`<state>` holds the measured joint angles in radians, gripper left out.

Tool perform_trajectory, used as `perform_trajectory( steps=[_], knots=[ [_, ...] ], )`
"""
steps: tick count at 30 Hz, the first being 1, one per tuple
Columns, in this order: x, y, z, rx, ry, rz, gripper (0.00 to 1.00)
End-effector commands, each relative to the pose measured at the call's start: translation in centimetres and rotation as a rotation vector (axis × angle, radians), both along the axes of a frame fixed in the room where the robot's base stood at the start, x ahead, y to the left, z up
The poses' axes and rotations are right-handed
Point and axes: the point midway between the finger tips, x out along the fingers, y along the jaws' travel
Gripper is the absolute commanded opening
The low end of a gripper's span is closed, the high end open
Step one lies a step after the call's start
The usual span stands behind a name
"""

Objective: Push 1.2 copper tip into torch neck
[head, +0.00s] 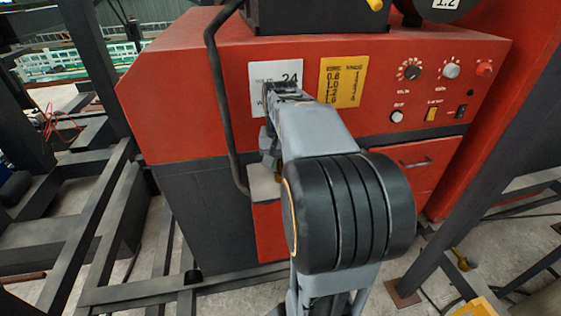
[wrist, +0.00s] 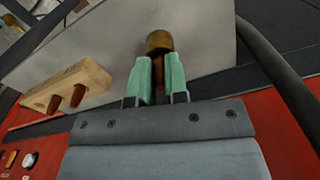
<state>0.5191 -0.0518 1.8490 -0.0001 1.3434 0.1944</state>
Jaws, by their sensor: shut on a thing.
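In the wrist view my gripper (wrist: 159,72) has its two green fingers closed on a copper tip (wrist: 158,79), a narrow reddish-brown piece between them. A round brass-coloured end (wrist: 159,42), which looks like the torch neck, sits just beyond the fingertips, in line with the copper piece. I cannot tell whether the tip is inside it or only against it. In the head view my arm hides most of the gripper and the tip.
A wooden block (wrist: 50,97) with two copper tips (wrist: 76,95) lies left on a grey shelf (wrist: 110,50). In the head view the red machine (head: 200,120) carries a white card (head: 257,75) and a yellow chart (head: 341,82). A black cable (head: 222,110) hangs beside my arm.

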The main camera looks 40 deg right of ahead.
Motion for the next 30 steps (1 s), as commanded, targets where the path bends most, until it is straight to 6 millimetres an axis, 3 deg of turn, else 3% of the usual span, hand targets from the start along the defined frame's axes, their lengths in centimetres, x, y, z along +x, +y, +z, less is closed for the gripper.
perform_trajectory(
  steps=[7,8,16,25,30],
  knots=[
    [0.0,0.0,-0.7,0.000,0.000,0.000,0.00],
    [0.0,0.0,-0.6,0.000,0.000,0.000,0.17],
    [0.0,0.0,-0.6,0.000,0.000,0.000,0.43],
    [0.0,0.0,-0.3,-0.001,-0.001,0.000,0.44],
    [0.1,0.0,1.7,-0.001,-0.003,0.000,0.44]
  ],
)
